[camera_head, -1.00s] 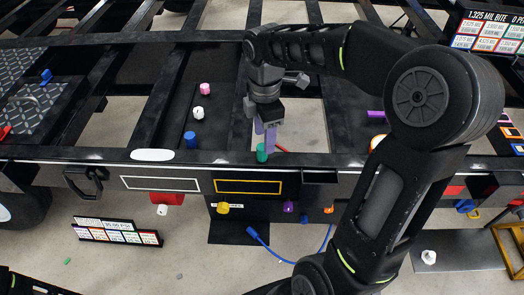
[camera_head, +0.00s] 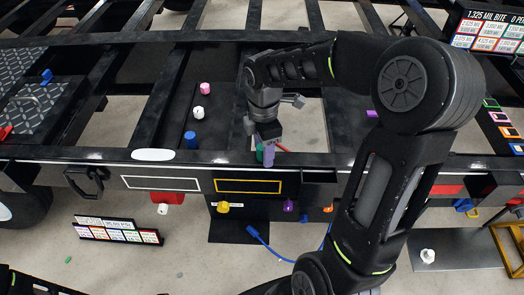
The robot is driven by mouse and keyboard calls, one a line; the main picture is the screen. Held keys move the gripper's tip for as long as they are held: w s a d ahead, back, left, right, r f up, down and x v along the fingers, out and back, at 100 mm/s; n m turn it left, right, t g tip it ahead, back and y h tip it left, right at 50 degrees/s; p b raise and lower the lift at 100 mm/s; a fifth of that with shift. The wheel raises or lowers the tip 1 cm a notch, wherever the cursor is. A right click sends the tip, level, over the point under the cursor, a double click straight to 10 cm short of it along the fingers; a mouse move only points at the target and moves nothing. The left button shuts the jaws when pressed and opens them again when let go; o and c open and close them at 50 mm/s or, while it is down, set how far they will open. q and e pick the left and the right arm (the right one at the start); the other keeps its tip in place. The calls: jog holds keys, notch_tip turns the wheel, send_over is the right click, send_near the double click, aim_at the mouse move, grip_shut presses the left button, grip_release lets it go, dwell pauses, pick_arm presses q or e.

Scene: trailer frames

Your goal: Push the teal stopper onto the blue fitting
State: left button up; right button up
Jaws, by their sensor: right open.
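The teal stopper (camera_head: 259,152) stands on the top of the black frame rail, just behind its front edge. My right gripper (camera_head: 265,153) points down at it from above, with its purple-grey fingers open. One finger hides much of the stopper; contact cannot be made out. A small blue part (camera_head: 303,218) sits below the front rail, partly behind my right arm; I cannot tell whether it is the blue fitting. A blue cylinder (camera_head: 191,140) stands on the dark plate left of the gripper. My left gripper is not in view.
Pink (camera_head: 205,88) and white (camera_head: 198,113) caps stand behind the blue cylinder. Yellow (camera_head: 223,207) and purple (camera_head: 288,206) fittings line the rail's front. A blue plug (camera_head: 252,231) on a blue cable hangs below. My right forearm blocks the right-centre.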

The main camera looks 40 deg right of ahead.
dwell(0.3)
grip_shut()
dwell(0.4)
